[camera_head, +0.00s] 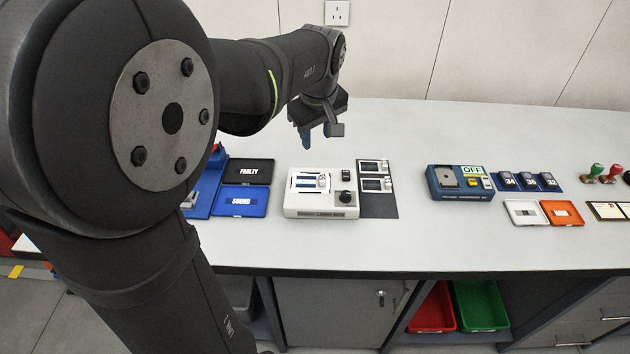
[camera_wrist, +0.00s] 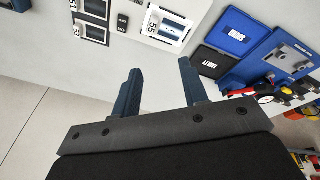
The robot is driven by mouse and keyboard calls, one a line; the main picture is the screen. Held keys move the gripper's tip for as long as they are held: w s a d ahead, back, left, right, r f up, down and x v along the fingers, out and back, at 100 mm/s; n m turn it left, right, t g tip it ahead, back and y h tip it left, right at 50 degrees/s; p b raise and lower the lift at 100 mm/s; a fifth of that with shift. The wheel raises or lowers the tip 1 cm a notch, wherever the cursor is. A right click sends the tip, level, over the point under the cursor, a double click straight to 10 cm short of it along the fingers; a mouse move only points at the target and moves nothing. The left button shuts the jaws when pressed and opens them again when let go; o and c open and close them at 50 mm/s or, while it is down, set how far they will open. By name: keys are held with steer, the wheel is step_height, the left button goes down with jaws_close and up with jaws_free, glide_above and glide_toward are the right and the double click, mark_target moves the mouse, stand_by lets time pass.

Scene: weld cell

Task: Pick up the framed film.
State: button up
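A white framed film (camera_head: 310,182) with dark strips lies on top of the white light box (camera_head: 320,212); it also shows in the wrist view (camera_wrist: 168,27). Two more framed films, an upper one (camera_head: 374,167) and a lower one (camera_head: 376,185), lie on a dark mat (camera_head: 378,207) to the right of the box. My gripper (camera_head: 319,136) is above and behind the light box, apart from the films. In the wrist view my gripper (camera_wrist: 160,88) has its two blue fingers wide apart with nothing between them.
Left of the light box are a black FAULTY tray (camera_head: 247,170) and a blue SOUND tray (camera_head: 241,202). A blue device marked OFF (camera_head: 460,183), a white tray (camera_head: 525,213) and an orange tray (camera_head: 562,213) are to the right. The rear bench is clear.

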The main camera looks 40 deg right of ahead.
steer(key=s+a+m, duration=0.1)
steer(key=s+m, duration=0.1)
steer(key=m, duration=0.2)
steer(key=m+t+h, duration=0.1)
steer(key=m, duration=0.2)
glide_above(323, 176)
steer(key=s+a, duration=0.2)
steer(key=a, duration=0.1)
step_height(323, 176, down, 12)
steer(key=shift+w+r, duration=0.1)
steer(key=shift+w, duration=0.05)
steer(key=d+f, duration=0.1)
steer(key=w+d+f, duration=0.1)
steer(key=f, duration=0.1)
steer(key=shift+f, duration=0.2)
steer(key=shift+w+d+f, duration=0.2)
steer(key=shift+d+f, duration=0.05)
steer(key=shift+f, duration=0.3)
jaws_close()
